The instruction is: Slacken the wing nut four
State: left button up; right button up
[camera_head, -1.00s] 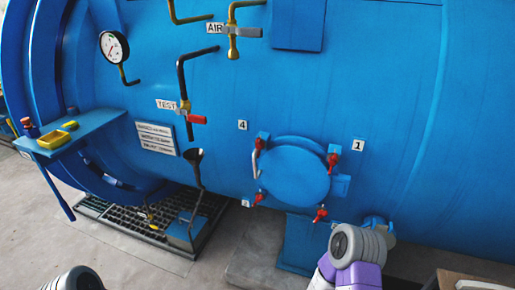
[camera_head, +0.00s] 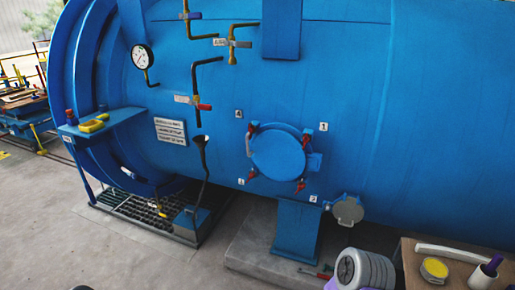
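A round blue hatch cover (camera_head: 278,153) sits on the side of the big blue autoclave. Red wing nuts stand around its rim. The red wing nut four (camera_head: 252,128) is at the upper left, just below and right of the label 4 (camera_head: 238,113). Wing nut one (camera_head: 306,141) is at the upper right, by the label 1 (camera_head: 323,127). Two more red wing nuts show at the lower rim. A pale handle is at the cover's left edge, close to wing nut four. Only a grey and purple part of my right arm shows at the bottom; no gripper fingers show.
A black funnel and pipe (camera_head: 204,160) stand left of the hatch. A blue shelf (camera_head: 120,120) juts out further left. A bench (camera_head: 415,284) with a yellow-topped tin is at the lower right. A blue support and concrete plinth (camera_head: 250,256) lie below the hatch.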

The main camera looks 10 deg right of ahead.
aim_at(252, 130)
jog(key=u, duration=1.05)
jog(key=i, duration=1.05)
jog(key=z, duration=0.25)
